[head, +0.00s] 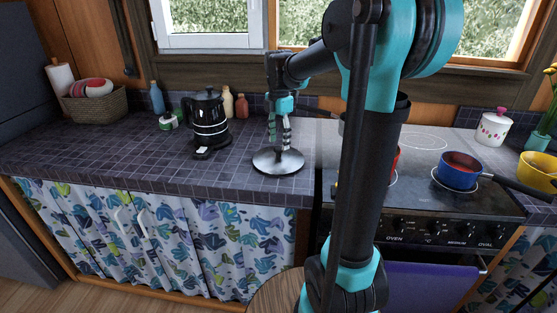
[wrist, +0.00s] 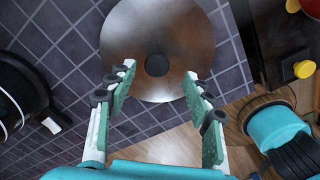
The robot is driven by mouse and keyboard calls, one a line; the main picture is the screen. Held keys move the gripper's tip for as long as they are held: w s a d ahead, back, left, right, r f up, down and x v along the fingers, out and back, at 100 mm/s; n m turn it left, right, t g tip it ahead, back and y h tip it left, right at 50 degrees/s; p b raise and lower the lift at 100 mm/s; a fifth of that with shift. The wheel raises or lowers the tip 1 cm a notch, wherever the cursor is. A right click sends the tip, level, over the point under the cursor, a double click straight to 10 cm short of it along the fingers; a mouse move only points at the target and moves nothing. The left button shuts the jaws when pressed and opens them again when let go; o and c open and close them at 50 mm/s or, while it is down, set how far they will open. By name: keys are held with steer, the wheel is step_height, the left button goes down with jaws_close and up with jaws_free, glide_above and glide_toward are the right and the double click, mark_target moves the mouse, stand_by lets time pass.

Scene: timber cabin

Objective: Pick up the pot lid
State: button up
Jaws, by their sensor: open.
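The pot lid (head: 278,162) is a round silver metal disc lying flat on the dark tiled counter, close to its front edge and left of the stove. In the wrist view the lid (wrist: 133,35) shows from above with a dark round knob (wrist: 157,65) at its middle. My gripper (head: 278,140) points down over the lid. In the wrist view my gripper (wrist: 158,83) is open, with a finger on each side of the knob and nothing held. I cannot tell whether the fingertips touch the lid.
A black kettle (head: 209,118) stands left of the lid. Bottles (head: 242,106) and a wicker basket (head: 96,106) are further back. The stove (head: 425,201) on the right bears a blue pot (head: 459,172). The counter (head: 100,150) is mostly clear at the left.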

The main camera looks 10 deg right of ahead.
mark_target(279, 148)
steer(key=f, duration=0.5)
steer(key=shift+w, duration=0.25)
steer(key=shift+r, duration=0.1)
steer(key=shift+c, duration=0.4)
jaws_close()
